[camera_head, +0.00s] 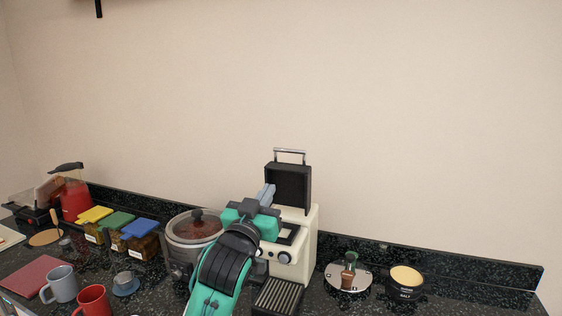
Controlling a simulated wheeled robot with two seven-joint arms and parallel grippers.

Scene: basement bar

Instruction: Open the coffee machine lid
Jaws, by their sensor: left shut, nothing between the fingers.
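The cream coffee machine (306,243) stands on the dark counter in the middle of the view. Its dark lid (289,186) is raised upright at the back, with a metal handle at its top. My left gripper (268,192) is at the machine's top, in front of the raised lid. Its fingers are shut and hold nothing; whether they touch the lid I cannot tell. My left forearm hides the machine's left front. My right gripper is not in view.
A slow cooker (194,228) stands close left of the machine. Jars with yellow, green and blue lids (140,229), a grey mug (62,284) and a red mug (93,300) are further left. A round metal plate (335,279) and a tin (405,283) are right. The wall is behind.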

